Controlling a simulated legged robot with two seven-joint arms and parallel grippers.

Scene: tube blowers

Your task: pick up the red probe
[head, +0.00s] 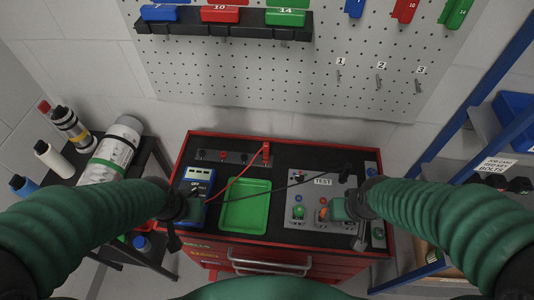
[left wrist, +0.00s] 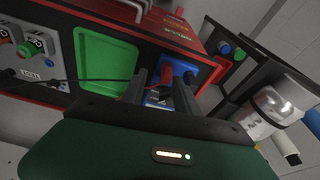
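The red probe (head: 266,150) stands upright at the back of the black cabinet top, with a red lead running down to the blue multimeter (head: 197,184) at the left. My left gripper (head: 183,222) is over the front of the multimeter, well away from that probe. In the left wrist view, its two dark fingers (left wrist: 163,88) are apart. A red piece (left wrist: 167,73) shows between or behind them against the blue multimeter; I cannot tell whether they touch it. My right gripper (head: 348,222) is over the grey test box (head: 315,190); its finger gap is unclear.
A green tray (head: 246,205) lies mid-cabinet. A black probe (head: 345,171) with a dark lead is at the right. A side table at the left holds bottles and a white cylinder (head: 112,150). A blue-framed shelf (head: 480,90) stands at the right.

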